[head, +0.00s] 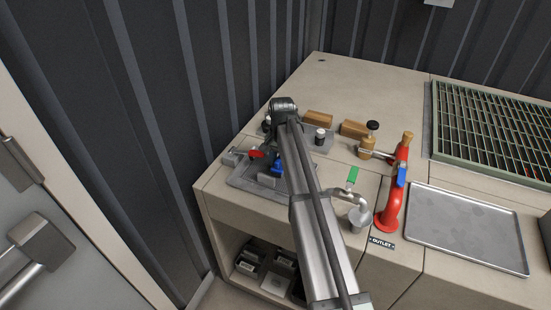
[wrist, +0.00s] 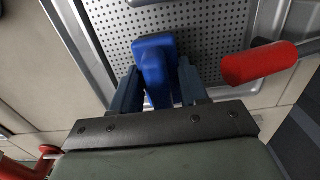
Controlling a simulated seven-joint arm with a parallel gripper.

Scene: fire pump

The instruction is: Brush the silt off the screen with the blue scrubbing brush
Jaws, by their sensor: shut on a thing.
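My gripper (wrist: 157,84) is shut on the blue scrubbing brush (wrist: 154,52), with one finger on each side of its blue body. The brush is over a perforated metal plate (wrist: 211,42) in a grey tray; I cannot tell whether it touches the plate. Its bristles are hidden. In the head view the blue of the brush (head: 277,168) shows low in the tray (head: 243,180) at the left of the counter, partly behind my arm. A green-framed grid (head: 431,128), which looks like the screen, lies at the right. I cannot make out silt clearly.
A red lever handle (wrist: 259,64) is close to the right of my gripper. Wooden blocks (head: 318,118), a red outlet pipe (head: 388,207) with a blue lever and a cup (head: 359,218) stand nearby. A flat metal tray (head: 467,228) lies at the right. The back counter is clear.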

